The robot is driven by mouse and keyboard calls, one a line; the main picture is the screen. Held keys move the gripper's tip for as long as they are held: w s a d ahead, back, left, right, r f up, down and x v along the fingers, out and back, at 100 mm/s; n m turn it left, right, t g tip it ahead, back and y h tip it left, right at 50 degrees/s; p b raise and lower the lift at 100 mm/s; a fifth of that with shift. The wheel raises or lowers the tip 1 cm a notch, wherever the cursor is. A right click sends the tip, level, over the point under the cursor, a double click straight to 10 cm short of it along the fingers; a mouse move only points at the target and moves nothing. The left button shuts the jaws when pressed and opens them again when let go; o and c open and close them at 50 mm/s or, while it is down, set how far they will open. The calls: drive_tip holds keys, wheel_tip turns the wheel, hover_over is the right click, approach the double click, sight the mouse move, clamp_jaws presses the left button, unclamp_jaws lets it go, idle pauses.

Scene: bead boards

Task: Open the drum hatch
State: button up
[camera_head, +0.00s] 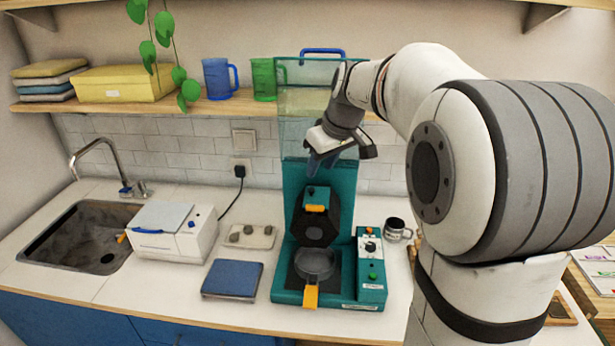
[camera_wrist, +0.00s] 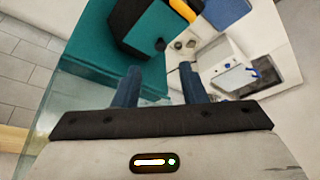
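The teal machine (camera_head: 345,195) stands on the counter with a clear upper box (camera_head: 300,105). On its front is a dark many-sided plate (camera_head: 313,228), and above it a teal block with an orange bar (camera_head: 315,208). I cannot tell for certain which part is the drum hatch. Below sits a round dark pan (camera_head: 316,262) with an orange handle (camera_head: 310,297). My gripper (camera_head: 316,168) is above the teal block, in front of the clear box, pointing down. In the wrist view its two blue fingers (camera_wrist: 160,80) are apart with nothing between them. The orange bar (camera_wrist: 182,9) shows beyond them.
A control box (camera_head: 371,270) with a knob and green button adjoins the machine's right side. A mug (camera_head: 396,230) stands to its right. A blue pad (camera_head: 232,279), a tray with stones (camera_head: 250,236), a white box (camera_head: 172,240) and the sink (camera_head: 75,238) lie left.

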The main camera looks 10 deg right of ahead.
sight(311, 189)
drive_tip(key=p+x, duration=0.1)
drive_tip(key=x, duration=0.6)
drive_tip(key=shift+c, duration=0.4)
clamp_jaws()
